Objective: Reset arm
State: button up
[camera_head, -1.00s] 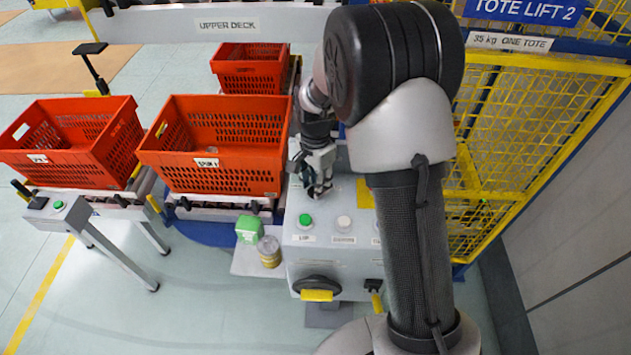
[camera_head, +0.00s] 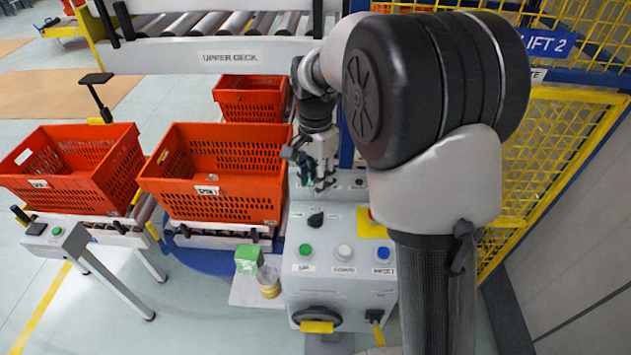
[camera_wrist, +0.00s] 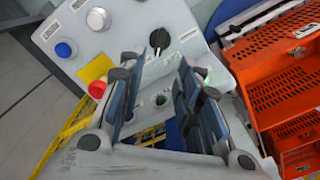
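My gripper (camera_head: 318,172) hangs above the back part of the grey control panel (camera_head: 322,268), just right of the middle orange tote. In the wrist view my gripper (camera_wrist: 166,66) has its two dark finger pads apart with nothing between them. The black selector knob (camera_head: 316,219) on the panel is uncovered and lies in front of the gripper. It also shows beyond the fingertips in the wrist view (camera_wrist: 159,38). My arm bends high at the right of the head view, with its big elbow hiding part of the cage.
Orange totes stand on the rollers, one at left (camera_head: 75,168), one in the middle (camera_head: 215,172) and one behind (camera_head: 250,97). A yellow mesh cage (camera_head: 560,150) is at right. The upper deck (camera_head: 232,56) crosses behind. A green box (camera_head: 248,259) and a jar (camera_head: 268,281) sit left of the panel.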

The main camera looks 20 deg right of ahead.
dwell(0.3)
jog(key=s+r+n+t+b, duration=0.2)
jog(key=s+r+n, duration=0.3)
jog(key=s+r, duration=0.45)
jog(key=s+f+n+t+b, duration=0.2)
jog(key=s+f+n, duration=0.2)
jog(key=s, duration=1.4)
jog(key=n, duration=0.3)
jog(key=shift+n+t, duration=0.3)
jog(key=shift+n, duration=0.1)
jog(key=shift+s, duration=0.1)
jog(key=shift+c, duration=0.4)
